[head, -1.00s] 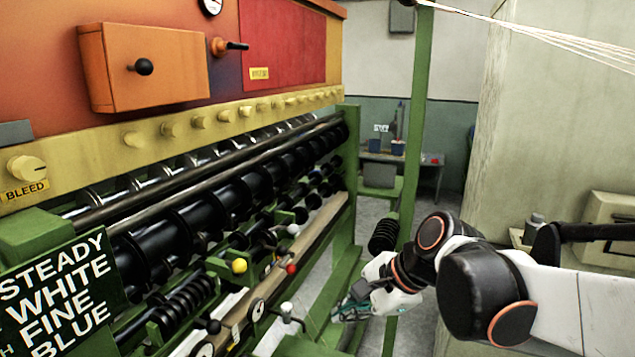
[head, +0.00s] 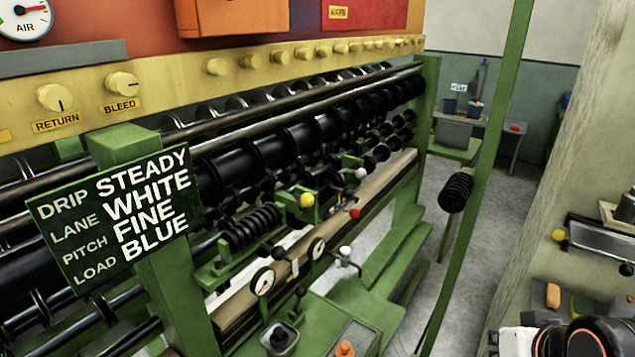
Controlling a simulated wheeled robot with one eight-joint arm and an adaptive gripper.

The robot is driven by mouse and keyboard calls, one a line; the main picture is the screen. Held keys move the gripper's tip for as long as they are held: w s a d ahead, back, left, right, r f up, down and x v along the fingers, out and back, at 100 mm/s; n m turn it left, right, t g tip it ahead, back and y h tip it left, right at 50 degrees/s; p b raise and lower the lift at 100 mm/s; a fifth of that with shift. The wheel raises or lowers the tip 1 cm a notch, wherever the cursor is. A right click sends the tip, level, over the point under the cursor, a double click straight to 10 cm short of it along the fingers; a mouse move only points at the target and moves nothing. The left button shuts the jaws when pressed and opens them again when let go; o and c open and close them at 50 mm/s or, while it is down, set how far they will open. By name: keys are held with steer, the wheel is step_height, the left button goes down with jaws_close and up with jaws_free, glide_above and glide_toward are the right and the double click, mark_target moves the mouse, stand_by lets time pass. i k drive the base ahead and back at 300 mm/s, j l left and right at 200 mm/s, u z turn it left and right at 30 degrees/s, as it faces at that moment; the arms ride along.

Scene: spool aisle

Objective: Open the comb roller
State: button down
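The green and orange machine carries long rows of black rollers (head: 265,155) in the head view. A short black ribbed roller (head: 250,228) sits on a green bracket below them and may be the comb roller; no label names it. A yellow ball knob (head: 307,200), a red ball knob (head: 354,213) and a white ball knob (head: 361,173) stand near it. I cannot tell which knob belongs to it, or whether it is open or closed. Only joints of my arm show at the bottom right corner; my gripper is out of view.
A sign (head: 120,212) reads drip steady, lane white, pitch fine, load blue. A green post (head: 485,165) with a black coil (head: 456,192) stands right of the machine. A shelf with small items (head: 575,300) is at right.

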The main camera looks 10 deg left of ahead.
mark_target(245, 237)
steer(key=u, duration=1.3)
